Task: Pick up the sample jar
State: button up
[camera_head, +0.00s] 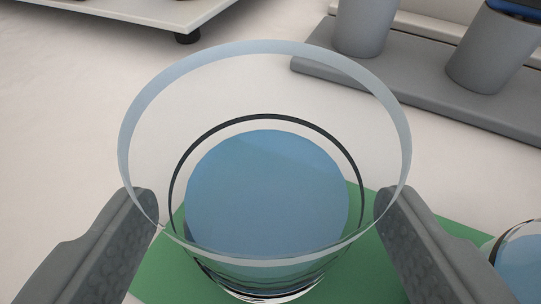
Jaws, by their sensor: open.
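The sample jar (266,190) is a clear, open-topped glass vessel with blue liquid in it and a dark ring around its wall. It fills the middle of the view, seen from above, and stands on a green mat (160,280). My gripper (266,208) is open, with one grey finger on the left side of the jar and one on the right. The fingertips are close to the jar's wall; I cannot tell whether they touch it. The jar's lower part is mostly hidden by perspective.
A second glass vessel with blue liquid (520,262) stands at the right edge, close to my right finger. A grey rack with grey cylinders (415,85) is at the back right. A white board on a dark foot (150,8) is at the back left. The pale table is clear at left.

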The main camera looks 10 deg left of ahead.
jog(key=shift+x, duration=1.45)
jog(key=shift+r, duration=0.1)
jog(key=c, duration=1.2)
jog(key=shift+o, duration=0.2)
jog(key=shift+r, duration=0.25)
notch_tip(320, 180, up, 9)
jog(key=shift+r, duration=0.15)
